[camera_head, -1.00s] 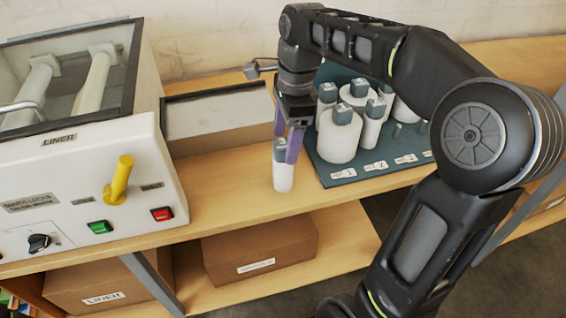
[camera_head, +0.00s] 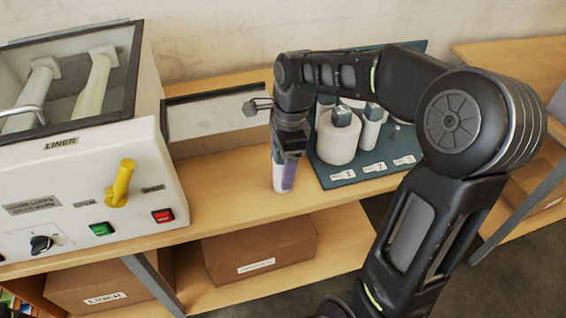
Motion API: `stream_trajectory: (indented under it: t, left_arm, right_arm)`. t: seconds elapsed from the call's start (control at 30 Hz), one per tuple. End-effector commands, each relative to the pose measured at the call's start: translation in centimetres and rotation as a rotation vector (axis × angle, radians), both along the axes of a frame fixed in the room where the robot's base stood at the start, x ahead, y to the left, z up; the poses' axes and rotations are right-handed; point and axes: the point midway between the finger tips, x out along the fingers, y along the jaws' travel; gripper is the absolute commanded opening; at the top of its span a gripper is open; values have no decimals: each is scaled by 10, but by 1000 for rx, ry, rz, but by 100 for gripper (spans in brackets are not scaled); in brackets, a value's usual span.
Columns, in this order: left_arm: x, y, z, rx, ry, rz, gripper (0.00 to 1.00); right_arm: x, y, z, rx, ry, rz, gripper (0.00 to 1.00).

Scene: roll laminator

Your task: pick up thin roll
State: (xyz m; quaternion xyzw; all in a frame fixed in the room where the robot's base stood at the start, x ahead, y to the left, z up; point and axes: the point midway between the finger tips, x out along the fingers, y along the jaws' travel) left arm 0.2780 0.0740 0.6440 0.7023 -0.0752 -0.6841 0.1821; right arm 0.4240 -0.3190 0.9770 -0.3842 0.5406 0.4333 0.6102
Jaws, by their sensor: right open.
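A thin white roll (camera_head: 279,183) stands upright on the wooden shelf top, just left of the dark teal roll holder (camera_head: 333,180). The roll's top is hidden by the gripper. More white rolls with grey-green square tops stand on the holder, among them a thick one (camera_head: 337,140) and a thinner one (camera_head: 370,132). My left gripper is not in view.
The white laminator (camera_head: 75,185) with a yellow lever (camera_head: 121,183) and red and green buttons stands at the left. A grey-white tray (camera_head: 215,115) lies behind the roll. Cardboard boxes (camera_head: 260,248) sit on the lower shelf. The shelf's front edge is close to the roll.

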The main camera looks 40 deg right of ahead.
Motion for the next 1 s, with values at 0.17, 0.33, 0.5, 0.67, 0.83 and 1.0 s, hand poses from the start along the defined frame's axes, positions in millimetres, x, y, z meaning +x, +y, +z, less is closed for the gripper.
stream_trajectory:
  t: [0.17,0.33,0.5,0.67,0.83,1.0]
  left_arm:
    - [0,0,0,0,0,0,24]
    - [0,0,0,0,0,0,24]
    - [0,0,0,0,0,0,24]
    - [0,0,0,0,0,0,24]
    - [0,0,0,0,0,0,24]
    - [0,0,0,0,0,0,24]
  right_arm:
    - [0,0,-2,0,1,0,70]
    - [0,0,-2,0,0,0,70]
    - [0,0,-2,0,0,0,70]
    - [0,0,-2,0,0,0,65]
    - [0,0,-2,0,0,0,51]
    - [0,0,-2,0,1,0,38]
